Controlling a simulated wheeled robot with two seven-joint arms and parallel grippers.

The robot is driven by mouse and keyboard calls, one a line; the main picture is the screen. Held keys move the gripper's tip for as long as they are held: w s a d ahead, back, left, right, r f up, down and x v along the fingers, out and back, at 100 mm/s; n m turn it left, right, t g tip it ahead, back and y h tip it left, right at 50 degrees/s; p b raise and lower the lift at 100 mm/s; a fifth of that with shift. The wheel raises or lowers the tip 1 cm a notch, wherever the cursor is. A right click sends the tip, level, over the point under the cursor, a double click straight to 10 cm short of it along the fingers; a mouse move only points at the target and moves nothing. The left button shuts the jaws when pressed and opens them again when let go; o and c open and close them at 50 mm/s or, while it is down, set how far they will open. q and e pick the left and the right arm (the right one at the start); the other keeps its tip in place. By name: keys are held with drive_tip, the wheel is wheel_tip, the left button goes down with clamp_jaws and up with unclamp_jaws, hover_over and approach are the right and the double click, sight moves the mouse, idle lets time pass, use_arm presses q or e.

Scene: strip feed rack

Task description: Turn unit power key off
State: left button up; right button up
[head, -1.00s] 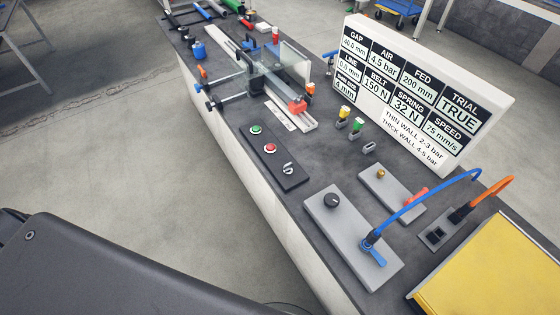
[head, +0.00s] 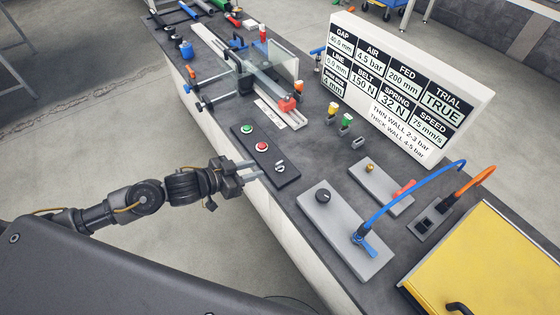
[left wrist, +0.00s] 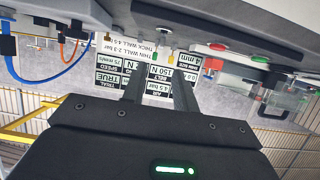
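The power key (head: 280,166) is a small silver key switch. It sits at the near-right end of a black control panel (head: 291,180), beside a red button (head: 262,146) and a green button (head: 248,129). My left gripper (head: 257,169) is open and empty. In the head view it appears just left of the key, by the bench's front edge, apart from the key. In the left wrist view its two spread fingers (left wrist: 159,90) show nothing between them except the sign behind. The red button (left wrist: 217,46) shows near the top there. My right gripper is not in view.
Right of the panel stands a grey plate (head: 340,232) with a black knob and blue lever valve. A blue hose (head: 410,188) arches above it. A white display board (head: 405,85) stands behind. The yellow box (head: 480,265) is at right. Floor left of the bench is clear.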

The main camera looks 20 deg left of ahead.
sight(280, 162)
use_arm(q)
drive_tip(key=p+x, duration=0.2)
drive_tip(key=x, duration=0.7)
drive_tip(key=shift+w+d, duration=0.2)
drive_tip(key=shift+w, duration=0.1)
drive_tip(key=shift+w+d+f, duration=0.3)
drive_tip(key=shift+w+d, duration=0.05)
drive_tip(key=shift+w, duration=0.1)
drive_tip(key=shift+c, duration=0.4)
clamp_jaws()
